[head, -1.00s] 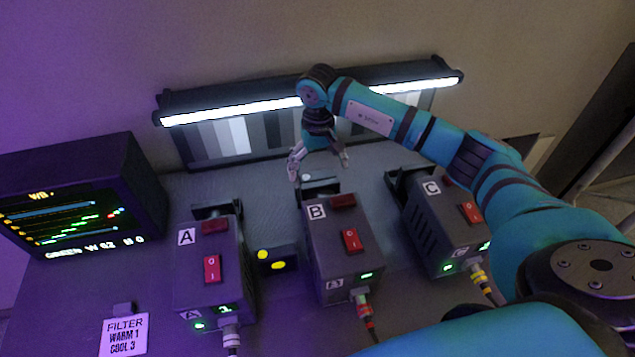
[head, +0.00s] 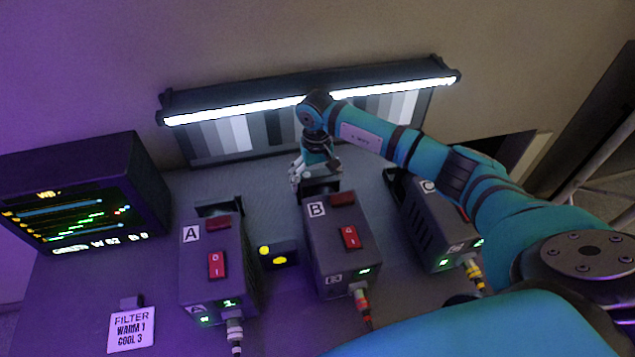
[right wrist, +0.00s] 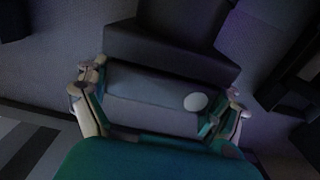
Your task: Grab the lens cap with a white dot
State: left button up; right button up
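The lens cap (right wrist: 150,98) is a dark grey block with a white dot (right wrist: 196,102) on its top, toward the right in the right wrist view. It sits at the back end of camera box B (head: 341,240); in the head view my gripper partly covers it and the dot is hidden. My right gripper (head: 316,172) is over it, fingers pointing down. In the right wrist view my right gripper (right wrist: 162,106) has one finger at each side of the cap, very close to its edges; firm contact on both sides is not clear. My left gripper is not in view.
Box A (head: 215,270) stands left and box C (head: 440,228) right, each with a dark part at its back end. A small black block with yellow dots (head: 278,255) lies between A and B. A lit bar (head: 310,100) runs behind. A monitor (head: 85,195) stands left.

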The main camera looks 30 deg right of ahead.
jog(key=shift+c, duration=0.7)
jog(key=shift+r, duration=0.15)
